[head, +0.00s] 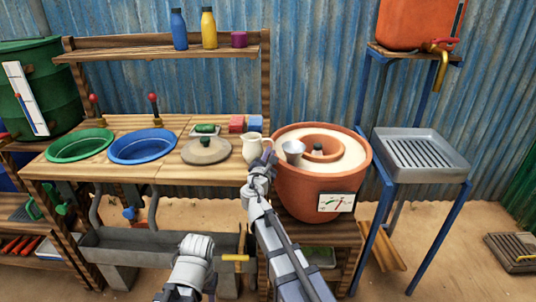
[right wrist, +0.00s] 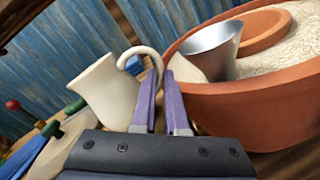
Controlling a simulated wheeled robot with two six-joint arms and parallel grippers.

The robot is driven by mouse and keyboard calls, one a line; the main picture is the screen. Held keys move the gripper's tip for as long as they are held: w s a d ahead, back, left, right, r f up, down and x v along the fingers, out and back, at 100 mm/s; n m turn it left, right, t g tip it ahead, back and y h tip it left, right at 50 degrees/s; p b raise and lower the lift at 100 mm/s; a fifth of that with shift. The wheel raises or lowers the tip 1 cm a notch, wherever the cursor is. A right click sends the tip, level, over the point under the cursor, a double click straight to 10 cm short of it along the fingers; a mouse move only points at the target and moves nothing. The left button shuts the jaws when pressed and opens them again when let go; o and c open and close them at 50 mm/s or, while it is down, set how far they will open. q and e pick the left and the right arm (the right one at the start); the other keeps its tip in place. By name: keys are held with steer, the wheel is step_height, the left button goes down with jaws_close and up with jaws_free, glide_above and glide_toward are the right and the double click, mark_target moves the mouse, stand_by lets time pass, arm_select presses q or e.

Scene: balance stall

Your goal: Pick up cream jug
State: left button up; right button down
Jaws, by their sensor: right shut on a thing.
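The cream jug (head: 251,146) is a pale pitcher at the right end of the wooden bench, just left of the large clay pot. My right gripper (head: 265,160) is at its handle side. In the right wrist view the jug (right wrist: 108,92) looks tilted, and its curved handle (right wrist: 153,58) runs down between the two purple fingers of my right gripper (right wrist: 165,95). The gripper is shut on the handle. The handle's lower part is hidden by the fingers. I cannot tell whether the jug's base touches the bench.
The clay pot (head: 325,191) holds pale sand, an inner clay pot and a metal cup (head: 293,150), close to my right gripper. A round lid (head: 206,150) and coloured blocks (head: 237,124) sit left of the jug. Green (head: 79,145) and blue (head: 142,146) basins lie farther left.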

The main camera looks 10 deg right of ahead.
step_height(320, 180, up, 10)
steer(key=p, duration=0.9)
steer(key=shift+f, duration=0.1)
